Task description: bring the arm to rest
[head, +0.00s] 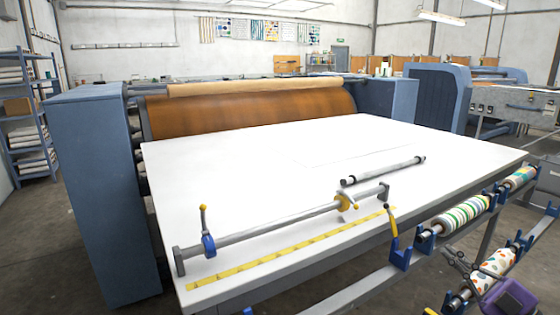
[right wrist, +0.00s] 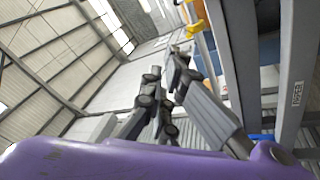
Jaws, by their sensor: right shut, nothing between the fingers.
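My right gripper (head: 452,259) is at the lower right in the head view, beyond the front edge of the press table. Its purple wrist (head: 510,298) shows at the bottom right corner. My left gripper is not in view.
The white table (head: 260,160) carries a clamp bar (head: 275,228), a loose rod (head: 385,170) and a yellow ruler (head: 290,248). A striped roll (head: 463,214) rests in blue holders (head: 401,255) at the front right. A frame post (right wrist: 242,65) stands close in the wrist view.

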